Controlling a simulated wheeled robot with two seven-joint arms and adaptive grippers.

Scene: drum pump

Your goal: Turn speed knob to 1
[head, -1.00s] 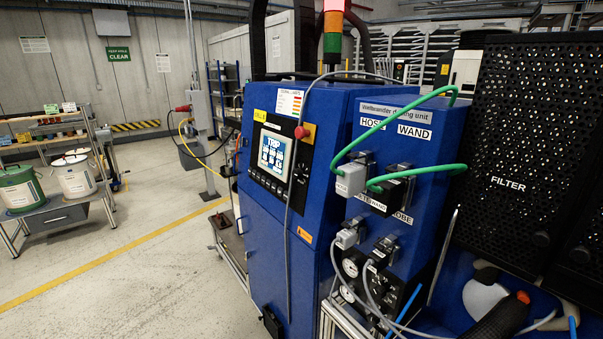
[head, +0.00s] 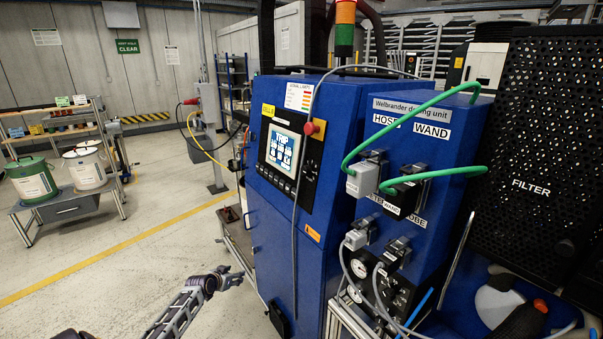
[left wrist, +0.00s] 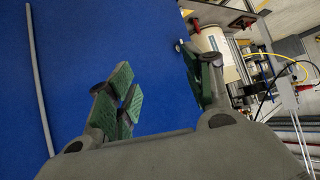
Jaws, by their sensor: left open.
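The blue dosing unit cabinet (head: 270,230) stands in the middle of the head view. Its front carries a lit screen (head: 283,147) reading "TRIP", with a row of small black buttons (head: 275,178) below. A red mushroom button (head: 311,128) sits at the panel's upper right. I cannot make out which control is the speed knob. My left gripper (head: 232,277) is low in front of the cabinet, apart from the screen panel. In the left wrist view its green-padded fingers (left wrist: 160,68) are spread and empty, with the blue cabinet wall beyond. My right gripper is out of view.
Green hoses (head: 410,115) and grey cables hang on the cabinet's right side, above gauges (head: 360,268). A grey cable (head: 294,240) hangs down the front. A black perforated filter housing (head: 540,130) stands at right. The floor (head: 130,270) at left is clear; buckets (head: 85,168) stand on a rack.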

